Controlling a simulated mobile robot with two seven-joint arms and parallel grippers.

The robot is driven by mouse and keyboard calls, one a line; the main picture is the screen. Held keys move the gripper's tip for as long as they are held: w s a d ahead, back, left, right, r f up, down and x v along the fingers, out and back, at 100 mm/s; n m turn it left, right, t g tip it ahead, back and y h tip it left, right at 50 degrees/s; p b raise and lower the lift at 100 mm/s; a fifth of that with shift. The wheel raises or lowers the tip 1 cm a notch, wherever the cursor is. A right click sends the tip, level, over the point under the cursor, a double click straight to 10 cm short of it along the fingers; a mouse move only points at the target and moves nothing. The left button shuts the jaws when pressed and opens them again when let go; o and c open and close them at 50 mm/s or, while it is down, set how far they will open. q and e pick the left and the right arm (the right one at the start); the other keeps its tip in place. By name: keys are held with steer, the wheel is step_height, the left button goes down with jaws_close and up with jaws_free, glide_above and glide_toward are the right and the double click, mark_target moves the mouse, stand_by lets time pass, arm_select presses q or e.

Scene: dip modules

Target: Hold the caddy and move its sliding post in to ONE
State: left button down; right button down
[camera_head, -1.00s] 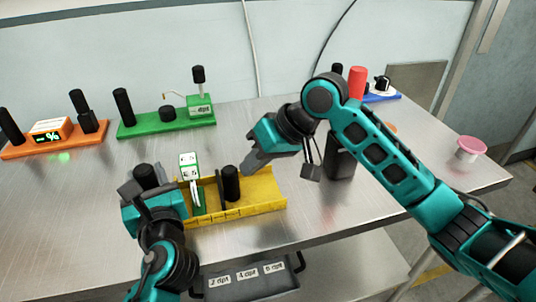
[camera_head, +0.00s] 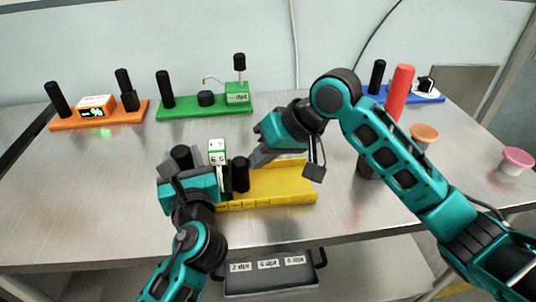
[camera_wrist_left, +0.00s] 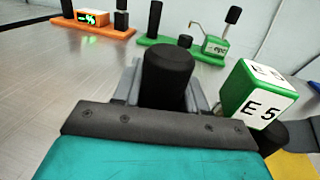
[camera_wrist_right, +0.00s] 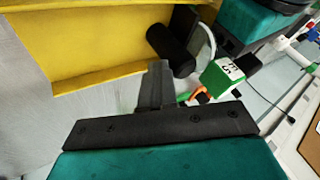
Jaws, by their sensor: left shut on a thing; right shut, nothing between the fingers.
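The yellow caddy (camera_head: 285,190) lies near the table's front edge. My left gripper (camera_head: 182,165) is shut on the black upright handle (camera_wrist_left: 168,75) at its left end. The black sliding post (camera_head: 240,172) stands in the caddy, close to the green-and-white block (camera_head: 217,155) on a stalk; the block reads E 5 in the left wrist view (camera_wrist_left: 258,95). My right gripper (camera_head: 256,162) is shut and empty, its tip at the right side of the post. In the right wrist view the post (camera_wrist_right: 171,50) is beside the fingertips. The marks on the caddy's front are too small to read.
An orange module (camera_head: 70,122), a green module (camera_head: 190,112) and a blue module (camera_head: 425,97) stand at the back. A red post (camera_head: 400,90) and pink (camera_head: 516,158) and orange (camera_head: 425,132) cups are at the right. A labelled tray (camera_head: 270,285) is below the table edge.

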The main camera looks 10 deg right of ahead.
steer(key=v, duration=1.2)
arm_select(q)
steer(key=c, duration=0.6)
jaws_free()
steer(key=shift+r+p, duration=3)
steer(key=shift+r, duration=0.75)
arm_select(e)
steer(key=shift+r, duration=3)
